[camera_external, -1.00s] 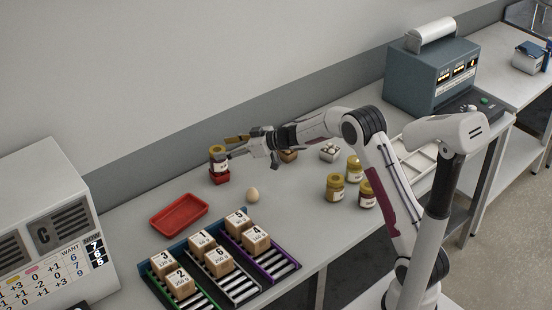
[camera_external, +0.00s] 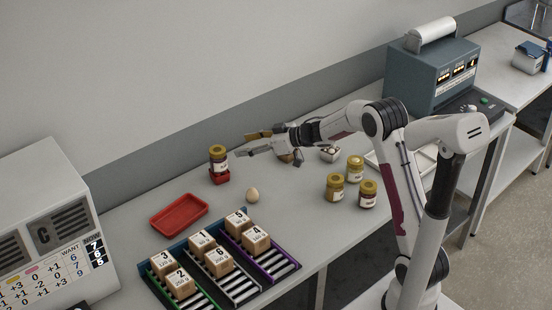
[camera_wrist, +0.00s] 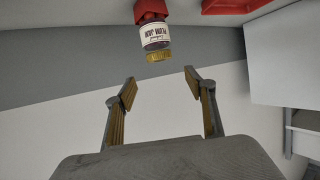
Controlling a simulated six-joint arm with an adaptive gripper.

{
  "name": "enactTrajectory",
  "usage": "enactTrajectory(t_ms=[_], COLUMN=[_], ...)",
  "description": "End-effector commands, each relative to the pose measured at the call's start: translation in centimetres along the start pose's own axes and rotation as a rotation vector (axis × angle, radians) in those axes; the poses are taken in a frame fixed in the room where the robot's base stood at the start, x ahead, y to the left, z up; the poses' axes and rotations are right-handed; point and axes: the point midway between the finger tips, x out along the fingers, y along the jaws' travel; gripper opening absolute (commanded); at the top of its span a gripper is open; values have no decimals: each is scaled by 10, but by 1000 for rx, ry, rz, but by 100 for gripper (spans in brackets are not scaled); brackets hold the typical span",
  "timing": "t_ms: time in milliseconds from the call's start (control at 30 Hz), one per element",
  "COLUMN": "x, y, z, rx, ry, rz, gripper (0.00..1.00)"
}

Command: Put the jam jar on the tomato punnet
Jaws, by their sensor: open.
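The jam jar (camera_external: 217,158), dark with a gold lid and a white label, stands upright on the small red tomato punnet (camera_external: 220,177). In the wrist view the jar (camera_wrist: 156,38) appears upside down beyond the fingertips, with the red punnet (camera_wrist: 150,10) against its base. My gripper (camera_external: 241,143) is open and empty, to the right of the jar and apart from it. In the wrist view its two spread fingers (camera_wrist: 160,82) have nothing between them.
An egg (camera_external: 252,195) and a red tray (camera_external: 179,213) are in front of the punnet. Several boxes stand on coloured racks (camera_external: 276,264) nearer the front. Three gold-lidded jars (camera_external: 335,187) stand to the right.

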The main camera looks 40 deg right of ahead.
Motion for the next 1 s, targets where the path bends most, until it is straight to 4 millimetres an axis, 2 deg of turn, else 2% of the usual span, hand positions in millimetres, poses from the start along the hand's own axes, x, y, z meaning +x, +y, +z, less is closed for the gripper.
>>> enactTrajectory(t_ms=[667, 867, 1000], x=[-3, -21, -43], y=[2, 9, 16], z=[-5, -23, -40], rx=[-5, -18, -28], ry=[0, -3, -13], rz=[18, 100, 192], gripper=[55, 55, 55])
